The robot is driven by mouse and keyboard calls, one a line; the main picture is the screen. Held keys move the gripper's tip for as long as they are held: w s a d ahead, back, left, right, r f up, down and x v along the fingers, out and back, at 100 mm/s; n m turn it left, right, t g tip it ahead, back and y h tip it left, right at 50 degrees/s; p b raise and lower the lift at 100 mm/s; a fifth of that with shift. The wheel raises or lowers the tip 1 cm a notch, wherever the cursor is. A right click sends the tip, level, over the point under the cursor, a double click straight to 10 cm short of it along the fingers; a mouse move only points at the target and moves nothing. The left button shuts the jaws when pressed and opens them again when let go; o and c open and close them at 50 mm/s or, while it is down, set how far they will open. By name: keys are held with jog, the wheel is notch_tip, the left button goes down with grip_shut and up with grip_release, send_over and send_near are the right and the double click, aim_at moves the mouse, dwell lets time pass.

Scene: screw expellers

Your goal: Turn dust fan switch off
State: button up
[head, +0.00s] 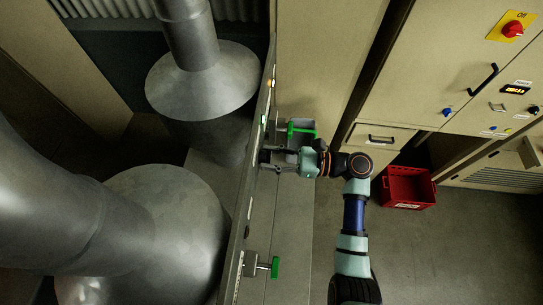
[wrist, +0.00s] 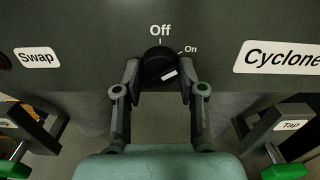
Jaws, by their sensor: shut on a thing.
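The dust fan switch is a round black knob (wrist: 158,62) on a grey panel (wrist: 215,75) in the wrist view. "Off" is printed above it and "On" at its upper right. A white mark on the knob's lower right slants up to the right. My gripper (wrist: 158,80) is shut on the knob, with one finger at its left side and one at its right. In the head view my gripper (head: 268,161) reaches left to the tall panel (head: 245,190); the knob cannot be made out there.
A "Swap" label (wrist: 37,58) and a "Cyclone" label (wrist: 285,57) flank the knob. Green-handled tap levers (wrist: 284,172) stand below on both sides. In the head view, a green handle (head: 275,267) sticks out below my gripper. A red crate (head: 407,187) is on the floor.

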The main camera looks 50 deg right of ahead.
jog(key=shift+n+b, duration=1.5)
jog(key=shift+n, duration=4.2)
jog(key=shift+r, duration=0.1)
jog(key=o, duration=1.1)
jog(key=shift+o, duration=0.2)
jog(key=shift+d, duration=0.1)
jog(key=v, duration=1.2)
